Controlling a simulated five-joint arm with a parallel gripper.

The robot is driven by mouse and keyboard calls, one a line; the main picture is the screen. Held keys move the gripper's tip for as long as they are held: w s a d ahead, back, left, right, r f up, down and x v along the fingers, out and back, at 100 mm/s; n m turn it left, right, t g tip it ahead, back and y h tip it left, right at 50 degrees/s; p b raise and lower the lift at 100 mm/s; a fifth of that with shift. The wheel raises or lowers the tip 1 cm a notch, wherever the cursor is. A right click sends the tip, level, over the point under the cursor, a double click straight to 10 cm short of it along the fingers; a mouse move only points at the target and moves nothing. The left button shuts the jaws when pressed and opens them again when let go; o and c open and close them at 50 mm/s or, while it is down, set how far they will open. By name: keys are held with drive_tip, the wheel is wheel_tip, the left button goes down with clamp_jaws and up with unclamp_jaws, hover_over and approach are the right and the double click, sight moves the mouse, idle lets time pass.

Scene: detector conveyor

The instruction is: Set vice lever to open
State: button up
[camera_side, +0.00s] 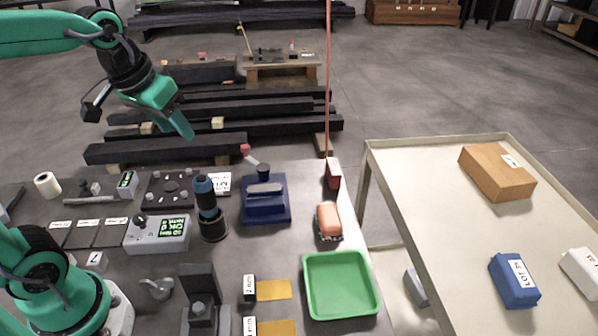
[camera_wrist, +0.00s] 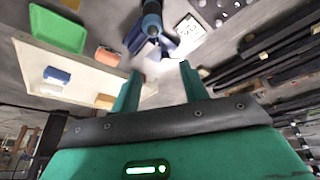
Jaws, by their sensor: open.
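The vice (camera_side: 266,205) is a blue block with a grey bar on top, standing at the far side of the dark bench in the side view. Its lever (camera_side: 251,156) has a red tip and tilts up and to the left from a dark round part at the vice's back. In the wrist view the vice (camera_wrist: 165,46) shows partly, behind the blue and black cylinder; I cannot make out the lever there. My gripper (camera_side: 184,130) is in the air, up and left of the lever, apart from it. In the wrist view its two fingers (camera_wrist: 160,78) are spread and empty.
A blue and black upright cylinder (camera_side: 207,210) stands just left of the vice. A red-based post (camera_side: 332,175), an orange-topped item (camera_side: 328,220) and a green tray (camera_side: 306,292) lie to the right. A white card (camera_side: 220,184) lies behind the cylinder. Dark beams (camera_side: 150,150) lie beyond.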

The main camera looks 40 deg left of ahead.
drive_tip(key=w+a+f+n+g, duration=0.2)
drive_tip(key=w+a+n, duration=0.15)
drive_tip(key=w, duration=0.95)
drive_tip(key=n+g, duration=0.2)
approach(245, 146)
drive_tip(key=shift+m, duration=0.25)
drive_tip(key=shift+w+a+f, duration=0.15)
drive_tip(key=shift+f, duration=0.2)
drive_tip(key=shift+f, duration=0.1)
drive_tip(key=shift+f, duration=3.8)
clamp_jaws()
